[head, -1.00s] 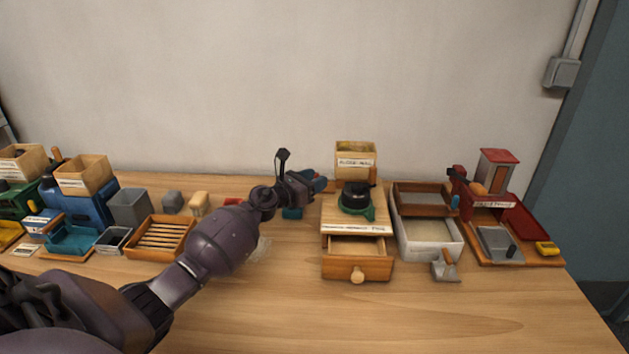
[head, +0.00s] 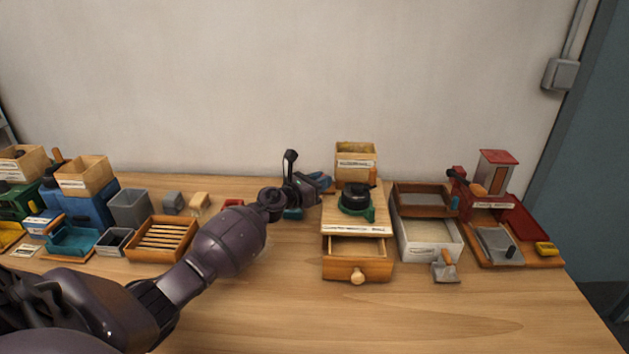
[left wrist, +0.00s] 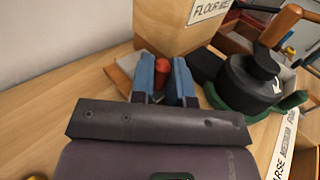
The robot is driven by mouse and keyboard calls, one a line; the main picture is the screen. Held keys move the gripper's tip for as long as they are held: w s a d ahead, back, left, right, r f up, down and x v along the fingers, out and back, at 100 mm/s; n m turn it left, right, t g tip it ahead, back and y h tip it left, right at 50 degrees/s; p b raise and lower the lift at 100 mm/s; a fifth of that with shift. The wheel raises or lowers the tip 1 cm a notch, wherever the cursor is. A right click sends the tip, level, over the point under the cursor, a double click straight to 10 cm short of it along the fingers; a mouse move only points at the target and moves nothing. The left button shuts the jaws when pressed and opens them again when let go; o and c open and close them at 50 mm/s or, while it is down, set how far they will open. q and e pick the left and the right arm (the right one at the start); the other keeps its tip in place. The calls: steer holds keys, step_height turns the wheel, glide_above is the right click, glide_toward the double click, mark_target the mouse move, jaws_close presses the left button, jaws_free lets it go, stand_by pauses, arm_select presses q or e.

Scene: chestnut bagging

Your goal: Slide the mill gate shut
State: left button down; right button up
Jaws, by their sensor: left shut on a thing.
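The mill is a wooden box with a square hopper (head: 355,160) labelled as a flour mill at its back and a black round part (head: 356,197) on a green base on top. My left gripper (head: 325,182) is at the left side of the hopper. In the left wrist view its blue fingers (left wrist: 162,82) are shut on a small red knob (left wrist: 161,68), close beside the hopper wall (left wrist: 180,28). I take the knob to be the gate's handle. The gate plate is mostly hidden behind my fingers, so its position cannot be told. My right gripper is not in view.
The mill's front drawer (head: 357,268) stands open. To its right are a white tray (head: 431,254), a small scoop (head: 446,268) and a red machine (head: 495,178). To the left are a slatted wooden tray (head: 162,238) and grey bins (head: 129,208). The front of the table is clear.

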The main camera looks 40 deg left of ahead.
arm_select(q)
steer(key=shift+w+d, duration=0.25)
steer(key=shift+d, duration=0.2)
steer(key=c, duration=1.1)
jaws_free()
steer(key=shift+w+d, duration=0.1)
steer(key=shift+d, duration=0.05)
steer(key=v, duration=1.1)
steer(key=shift+p, duration=0.35)
